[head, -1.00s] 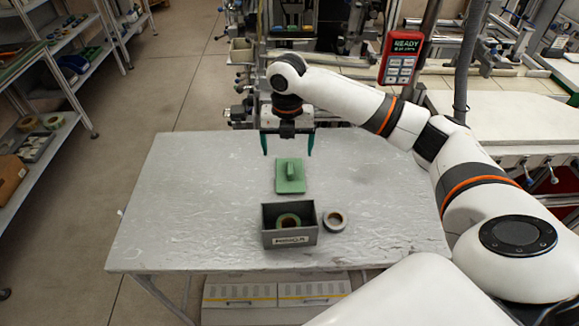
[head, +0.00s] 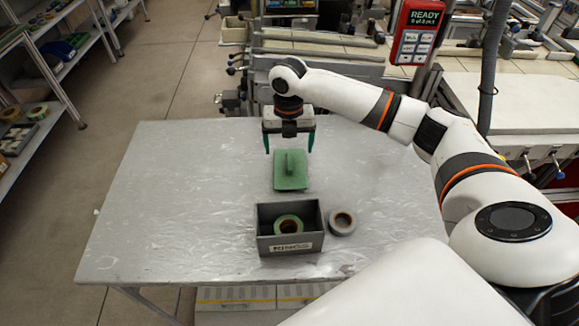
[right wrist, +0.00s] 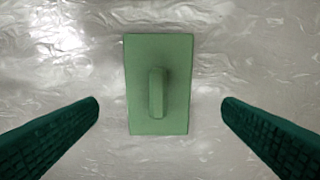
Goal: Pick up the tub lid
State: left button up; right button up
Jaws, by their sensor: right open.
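The tub lid (head: 291,178) is a flat green rectangle with a raised bar handle on top. It lies flat on the grey table (head: 170,200), behind the tub. In the right wrist view the lid (right wrist: 137,90) is in the middle of the picture, its handle pointing along its long side. My right gripper (head: 288,151) is above the lid, pointing down. Its two green fingers stand wide apart on either side of the lid in the right wrist view (right wrist: 160,108), touching nothing. My left gripper is out of view.
A grey open tub (head: 290,243) labelled KINGS or RINGS stands in front of the lid, with a green tape reel (head: 289,225) inside. A grey tape reel (head: 342,222) lies right of the tub. The table's left side is clear. Shelves (head: 40,80) stand at far left.

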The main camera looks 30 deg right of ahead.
aim_at(290, 160)
notch_tip(290, 160, down, 8)
jog(key=shift+d+r+p, duration=0.1)
jog(key=shift+d+p, duration=0.05)
jog(key=shift+p, duration=0.5)
jog(key=shift+c, duration=0.3)
jog(key=c, duration=0.6)
